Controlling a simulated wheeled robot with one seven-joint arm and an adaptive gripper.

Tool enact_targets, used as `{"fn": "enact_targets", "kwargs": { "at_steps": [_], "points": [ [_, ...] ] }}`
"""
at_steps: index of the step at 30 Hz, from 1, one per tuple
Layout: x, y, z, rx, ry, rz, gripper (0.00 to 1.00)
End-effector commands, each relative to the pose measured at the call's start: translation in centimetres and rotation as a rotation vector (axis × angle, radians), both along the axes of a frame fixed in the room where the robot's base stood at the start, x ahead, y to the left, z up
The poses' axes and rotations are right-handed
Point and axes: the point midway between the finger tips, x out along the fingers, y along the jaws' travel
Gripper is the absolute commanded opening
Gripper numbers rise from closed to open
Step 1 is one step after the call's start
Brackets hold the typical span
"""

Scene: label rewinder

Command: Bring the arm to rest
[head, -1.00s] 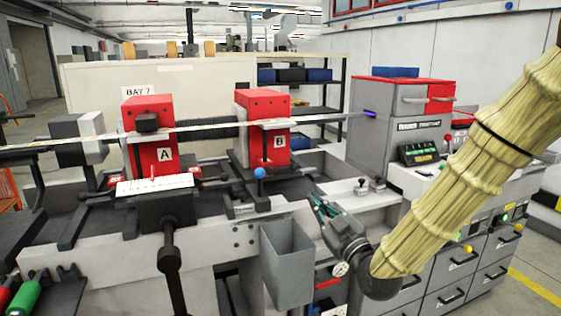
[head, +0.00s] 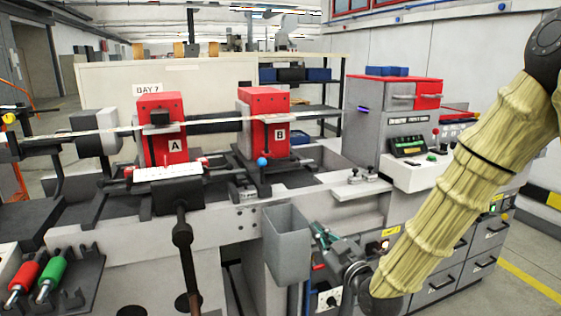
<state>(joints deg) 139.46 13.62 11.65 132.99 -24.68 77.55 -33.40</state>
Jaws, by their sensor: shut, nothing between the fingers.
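My arm, in a ribbed cream sleeve (head: 470,185), comes down from the upper right in the head view. My gripper (head: 322,238) is at its lower end, just right of the grey open bin (head: 286,245) on the machine's front. Its greenish fingers point up and left, close to the bin's right side. The fingers are small and partly overlap the machine behind them; they look shut and hold nothing that I can see.
The rewinder has red blocks A (head: 162,130) and B (head: 264,122) with a pale web (head: 215,121) across them. A grey cabinet (head: 375,120) and control panel (head: 410,150) stand behind my arm. Floor shows at right (head: 530,240).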

Motion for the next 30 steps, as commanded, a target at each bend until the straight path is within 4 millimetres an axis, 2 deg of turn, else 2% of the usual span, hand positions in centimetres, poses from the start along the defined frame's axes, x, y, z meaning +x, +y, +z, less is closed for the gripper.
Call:
{"fn": "enact_targets", "kwargs": {
  "at_steps": [5, 8, 14, 15, 17, 21, 26, 30],
  "points": [
    [-1.0, -0.6, -5.3, 0.001, 0.14, -0.018, 0.0],
    [-2.1, -1.1, -9.3, 0.003, 0.247, -0.035, 0.0],
    [-6.5, -2.9, -19.5, 0.009, 0.537, -0.099, 0.0],
    [-7.7, -3.3, -21.5, 0.011, 0.597, -0.114, 0.0],
    [-9.7, -3.9, -24.3, 0.013, 0.686, -0.14, 0.0],
    [-14.8, -5.5, -30.4, 0.013, 0.889, -0.208, 0.0],
    [-21.7, -7.4, -36.2, 0.011, 1.116, -0.303, 0.0],
    [-28.5, -9.2, -40.2, 0.004, 1.31, -0.402, 0.0]
  ]
}}
